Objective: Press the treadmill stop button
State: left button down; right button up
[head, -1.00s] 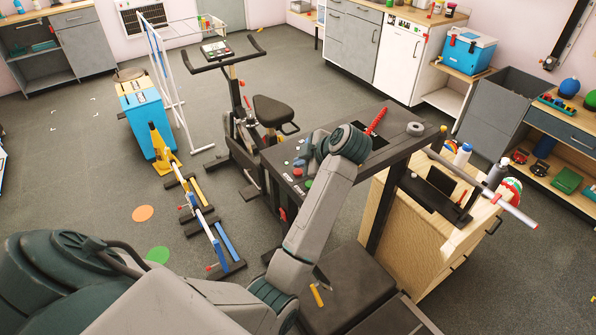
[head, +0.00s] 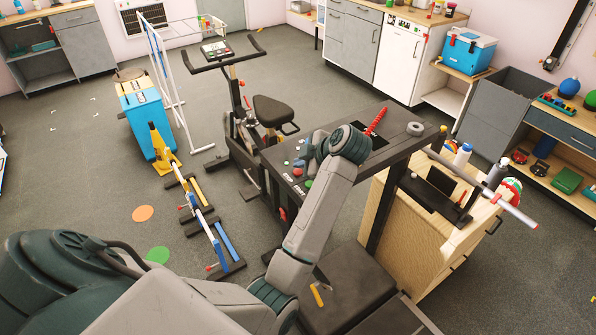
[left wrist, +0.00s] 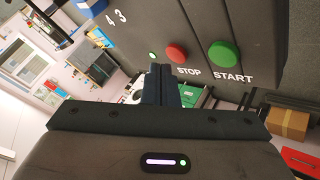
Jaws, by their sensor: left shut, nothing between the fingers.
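The treadmill console (head: 345,150) is dark, with labelled round buttons. The red STOP button (left wrist: 176,52) is in the upper middle of the left wrist view, beside the green START button (left wrist: 223,54). In the head view the red button (head: 298,172) shows near the console's left end. My left gripper (left wrist: 161,68) is shut and empty. Its fingertips appear just below and left of the STOP button in the wrist view; I see no clear contact. In the head view my left gripper (head: 309,150) is over the console, partly hidden by its wrist. My right gripper is not in view.
A blue knob (left wrist: 92,6) and a small green light (left wrist: 152,55) are on the same panel. An exercise bike (head: 272,112) stands behind left of the console. A wooden cabinet (head: 412,230) stands close on the right.

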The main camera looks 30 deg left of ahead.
pick_arm(q)
jog(key=shift+f, duration=0.35)
jog(key=shift+f, duration=0.4)
dwell(0.5)
jog(key=shift+r, duration=0.1)
jog(key=shift+r+p, duration=0.65)
jog(key=shift+r, duration=0.1)
notch_tip(320, 180, up, 5)
jog(key=p, duration=0.4)
jog(key=shift+p, duration=0.4)
